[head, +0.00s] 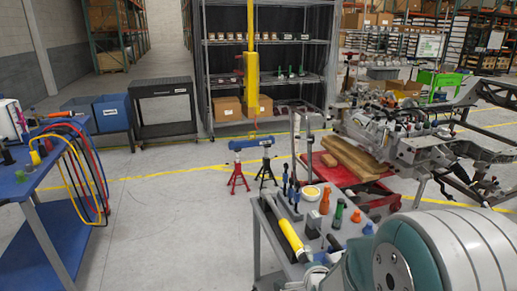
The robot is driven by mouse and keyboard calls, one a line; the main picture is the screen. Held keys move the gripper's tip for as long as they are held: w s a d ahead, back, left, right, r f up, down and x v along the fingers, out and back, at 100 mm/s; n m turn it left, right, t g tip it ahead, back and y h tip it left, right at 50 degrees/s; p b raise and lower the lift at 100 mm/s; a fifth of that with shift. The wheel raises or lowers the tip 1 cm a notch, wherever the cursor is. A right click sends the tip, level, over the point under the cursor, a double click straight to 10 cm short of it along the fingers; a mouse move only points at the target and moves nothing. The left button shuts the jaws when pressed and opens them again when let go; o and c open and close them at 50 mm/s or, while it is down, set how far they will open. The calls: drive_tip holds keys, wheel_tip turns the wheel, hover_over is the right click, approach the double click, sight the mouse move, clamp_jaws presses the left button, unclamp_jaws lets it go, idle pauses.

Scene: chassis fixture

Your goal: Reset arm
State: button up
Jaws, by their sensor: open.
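A large white and teal joint of my own arm (430,255) fills the lower right corner of the head view. It covers part of the grey tool cart (262,240) and the floor behind it. My gripper cannot be made out in this view.
The cart holds a yellow-handled tool (291,235), orange and green bottles (325,201) and upright screwdrivers. A blue table (40,185) with coiled hoses stands left. Red and black stands (238,179) carry a blue part. The floor (165,225) between is clear.

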drive_tip(key=s+r+n+g, duration=0.2)
drive_tip(key=s+r+n, duration=0.3)
drive_tip(key=s, duration=0.3)
drive_tip(key=s+d+r+n+g, duration=0.1)
drive_tip(key=s+r+n+g, duration=0.1)
drive_tip(key=s+r+n, duration=0.3)
drive_tip(key=s+r+n+g, duration=0.3)
drive_tip(key=s+r+n, duration=0.2)
drive_tip(key=s, duration=0.7)
drive_tip(key=shift+d+r, duration=0.2)
drive_tip(key=shift+r, duration=0.05)
